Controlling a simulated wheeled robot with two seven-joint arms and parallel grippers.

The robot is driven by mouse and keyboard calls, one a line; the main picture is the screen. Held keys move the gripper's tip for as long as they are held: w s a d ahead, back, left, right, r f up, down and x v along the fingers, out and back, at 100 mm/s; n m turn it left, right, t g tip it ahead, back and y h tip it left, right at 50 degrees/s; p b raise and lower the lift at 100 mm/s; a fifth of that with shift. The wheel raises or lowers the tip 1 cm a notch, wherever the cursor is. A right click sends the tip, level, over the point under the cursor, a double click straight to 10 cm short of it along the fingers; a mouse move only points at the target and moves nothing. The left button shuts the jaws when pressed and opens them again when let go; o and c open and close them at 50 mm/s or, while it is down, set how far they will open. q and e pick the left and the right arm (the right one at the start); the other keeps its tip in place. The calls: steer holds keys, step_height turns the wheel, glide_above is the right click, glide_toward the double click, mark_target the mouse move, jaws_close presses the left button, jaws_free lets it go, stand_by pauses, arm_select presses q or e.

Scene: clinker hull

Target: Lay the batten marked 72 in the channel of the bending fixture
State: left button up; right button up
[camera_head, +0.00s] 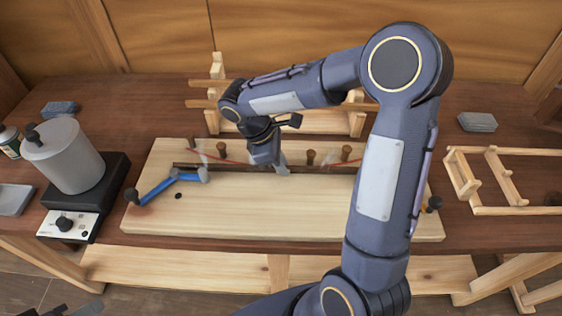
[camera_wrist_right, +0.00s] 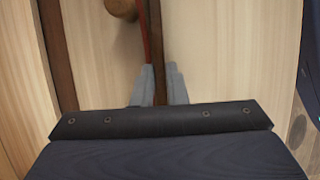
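The bending fixture (camera_head: 320,215) is a pale board with a long dark channel line near its back, several pegs and a thin red curved line. A dark brown strip, apparently the batten (camera_wrist_right: 158,35), runs along this line; no number is readable. My right gripper (camera_head: 282,169) is down at the strip, its grey fingertips (camera_wrist_right: 160,82) close on either side with no clear gap. Whether the strip is fully seated is hidden. My right arm covers the fixture's right part. A dark piece of my left gripper (camera_head: 78,309) shows at the bottom left edge, its fingers unclear.
A wooden rack (camera_head: 356,121) with tan battens (camera_head: 203,104) stands behind the fixture. A blue-handled tool (camera_head: 157,188) lies on the fixture's left. A grey pot (camera_head: 65,156) on a heater stands left. A wooden frame (camera_head: 463,176) and grey block (camera_head: 477,122) are right.

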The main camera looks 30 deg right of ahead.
steer(key=o, duration=0.3)
steer(key=shift+o, duration=0.2)
steer(key=shift+r, duration=0.1)
steer(key=v, duration=1.2)
steer(key=s+f+m+t+y, duration=0.2)
steer(key=s+m+t+y, duration=0.5)
steer(key=s+m, duration=0.6)
steer(key=shift+s+f+m+t+y+p, duration=0.3)
steer(key=shift+s+t+p, duration=0.15)
steer(key=shift+s, duration=2.75)
steer(key=shift+a, duration=0.1)
